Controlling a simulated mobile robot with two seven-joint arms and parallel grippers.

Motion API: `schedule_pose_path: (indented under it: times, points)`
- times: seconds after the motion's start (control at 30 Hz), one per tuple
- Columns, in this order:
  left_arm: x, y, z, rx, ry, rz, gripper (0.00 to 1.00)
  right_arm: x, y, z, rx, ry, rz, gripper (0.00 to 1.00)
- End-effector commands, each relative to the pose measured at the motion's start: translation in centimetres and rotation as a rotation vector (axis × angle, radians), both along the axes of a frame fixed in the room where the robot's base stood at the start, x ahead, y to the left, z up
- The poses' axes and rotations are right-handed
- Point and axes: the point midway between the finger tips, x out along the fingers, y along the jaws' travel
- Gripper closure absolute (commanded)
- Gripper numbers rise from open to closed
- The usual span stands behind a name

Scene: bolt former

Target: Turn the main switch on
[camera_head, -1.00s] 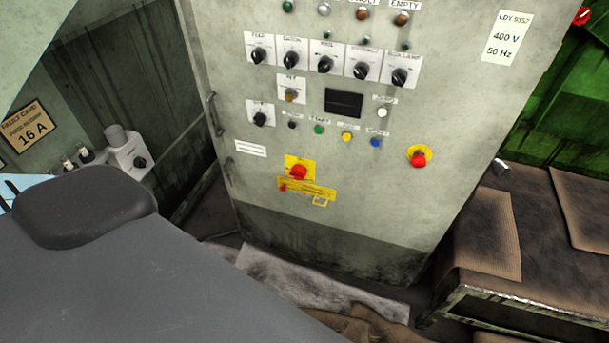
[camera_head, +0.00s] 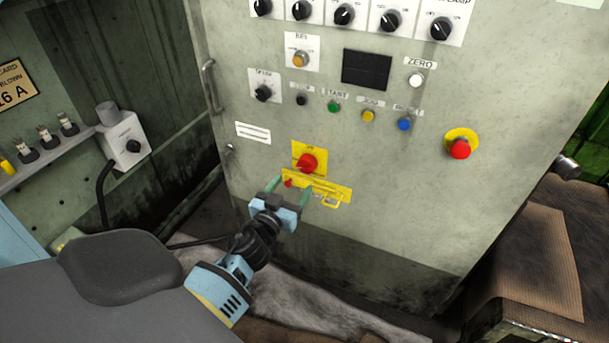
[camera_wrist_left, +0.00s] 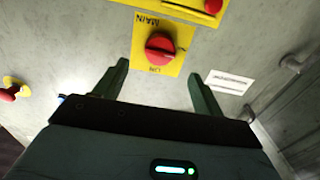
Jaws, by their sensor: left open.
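The main switch is a red rotary knob (camera_head: 307,163) on a yellow plate low on the grey cabinet front. In the left wrist view the red knob (camera_wrist_left: 160,48) sits on its yellow plate, with "MAIN" and "ON" printed on it upside down or sideways. My left gripper (camera_head: 289,190) is open and empty, just below and in front of the knob, with its green fingers toward the cabinet. In the left wrist view the two fingers (camera_wrist_left: 158,80) stand on either side below the knob, apart from it. My right gripper is not in view.
A yellow hasp plate (camera_head: 322,188) with a small red part sits directly under the switch. A red emergency button (camera_head: 460,149) is to the right, and several buttons are above. A cabinet handle (camera_head: 211,86) is at the left edge. A brown-topped bench (camera_head: 540,262) stands at right.

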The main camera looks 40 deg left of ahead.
Motion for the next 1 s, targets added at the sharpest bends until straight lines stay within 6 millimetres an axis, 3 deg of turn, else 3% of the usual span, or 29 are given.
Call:
schedule_pose_path:
  times: [0.23,0.7,1.0]
  points:
    - [0.8,0.2,0.1,0.000,-0.001,0.000,0.31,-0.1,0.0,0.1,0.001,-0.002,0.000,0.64]
    - [6.7,1.6,-0.1,0.001,0.001,-0.001,0.31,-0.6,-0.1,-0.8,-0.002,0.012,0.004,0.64]
    - [7.6,1.8,0.0,0.000,0.002,-0.001,0.31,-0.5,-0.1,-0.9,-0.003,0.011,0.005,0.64]
